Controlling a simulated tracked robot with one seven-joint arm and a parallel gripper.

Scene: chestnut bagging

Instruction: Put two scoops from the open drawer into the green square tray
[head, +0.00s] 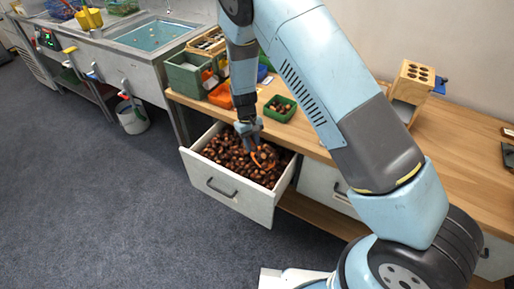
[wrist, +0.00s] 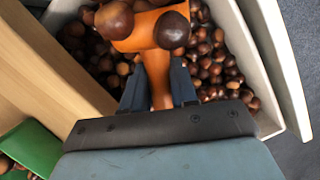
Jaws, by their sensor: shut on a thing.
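The open drawer (head: 225,187) under the wooden counter is filled with brown chestnuts (head: 228,155). My gripper (head: 250,130) is over the drawer, shut on the handle of an orange scoop (head: 262,158). In the wrist view my gripper (wrist: 158,75) has the scoop handle (wrist: 158,82) between its fingers. The green square tray (head: 276,116) stands on the counter behind the drawer with some chestnuts inside. Its corner shows in the wrist view (wrist: 32,140).
Larger green (head: 183,76) and orange (head: 220,97) bins stand on the counter left of the tray. A wooden block with holes (head: 413,80) stands to the right. A sink (head: 155,35) is at the left. The counter right of the tray is partly hidden by my arm.

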